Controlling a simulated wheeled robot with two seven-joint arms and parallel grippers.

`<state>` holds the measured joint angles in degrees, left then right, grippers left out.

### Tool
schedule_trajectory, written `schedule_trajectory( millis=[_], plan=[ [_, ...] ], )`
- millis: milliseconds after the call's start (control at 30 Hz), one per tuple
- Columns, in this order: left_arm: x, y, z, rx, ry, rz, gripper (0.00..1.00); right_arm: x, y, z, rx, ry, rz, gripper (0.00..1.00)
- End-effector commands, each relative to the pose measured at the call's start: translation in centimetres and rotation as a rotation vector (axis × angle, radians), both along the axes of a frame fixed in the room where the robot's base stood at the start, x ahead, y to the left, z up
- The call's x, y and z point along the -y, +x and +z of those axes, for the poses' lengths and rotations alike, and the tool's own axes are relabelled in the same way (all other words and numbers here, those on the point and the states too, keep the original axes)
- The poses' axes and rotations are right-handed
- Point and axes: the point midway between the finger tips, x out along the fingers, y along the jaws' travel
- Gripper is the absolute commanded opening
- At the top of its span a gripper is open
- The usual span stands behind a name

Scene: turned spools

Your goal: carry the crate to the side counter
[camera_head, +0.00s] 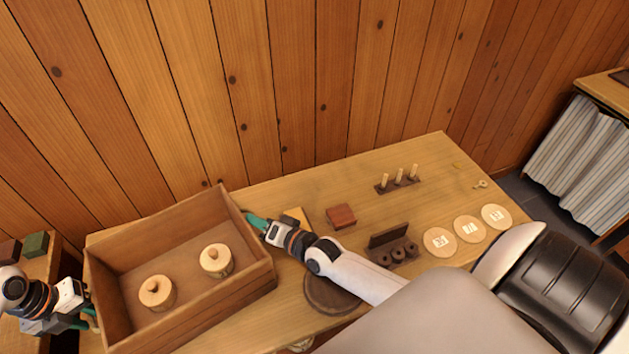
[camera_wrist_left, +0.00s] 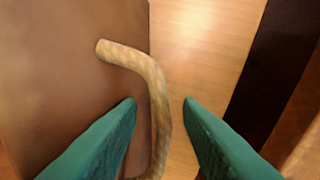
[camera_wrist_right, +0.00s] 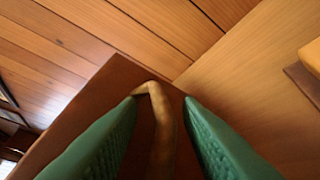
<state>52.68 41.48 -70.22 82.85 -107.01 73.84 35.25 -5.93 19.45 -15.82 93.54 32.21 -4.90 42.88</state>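The wooden crate (camera_head: 215,309) stands at the left end of the table and holds two turned spools with knobs (camera_head: 156,292), (camera_head: 215,260). My left gripper (camera_head: 88,318) is at its left end. In the left wrist view its green fingers are open, with the rope handle (camera_wrist_left: 155,85) between them. My right gripper (camera_head: 256,221) is at the crate's right end. In the right wrist view its fingers are open on either side of the other handle (camera_wrist_right: 161,120). A counter with a striped curtain (camera_head: 582,143) stands at the far right.
The table (camera_head: 290,325) also carries a peg rack (camera_head: 398,182), a red-brown block (camera_head: 341,216), a dark holder (camera_head: 393,246), a round dark disc (camera_head: 330,295) and pale marked discs (camera_head: 468,229). A small surface at left holds blocks (camera_head: 36,244). A plank wall stands behind.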

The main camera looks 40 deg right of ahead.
Motion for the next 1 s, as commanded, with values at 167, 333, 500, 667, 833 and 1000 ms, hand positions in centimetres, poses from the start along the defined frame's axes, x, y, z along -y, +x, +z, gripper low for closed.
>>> schedule_trajectory(
  millis=[167,333,500,667,833,1000],
  plan=[
    [-0.8,0.1,3.8,0.005,0.001,0.001,0.32,0.0,0.0,0.0,0.000,0.000,0.000,0.33],
    [-1.5,0.1,7.2,0.004,0.001,0.001,0.32,0.0,0.0,0.0,0.000,0.000,0.000,0.33],
    [-2.0,0.0,9.4,0.001,0.003,0.001,0.32,0.0,0.0,0.0,0.000,0.001,0.000,0.33],
    [-2.1,0.0,10.2,0.000,0.002,0.001,0.32,0.1,-0.4,0.0,-0.001,0.001,0.001,0.33],
    [-2.1,0.0,10.3,0.000,0.003,0.001,0.32,0.7,-2.5,0.4,-0.003,0.000,0.000,0.33],
    [-2.1,0.0,10.3,0.000,0.003,0.001,0.32,1.8,-5.9,1.2,-0.003,-0.001,0.001,0.33]
  ],
)
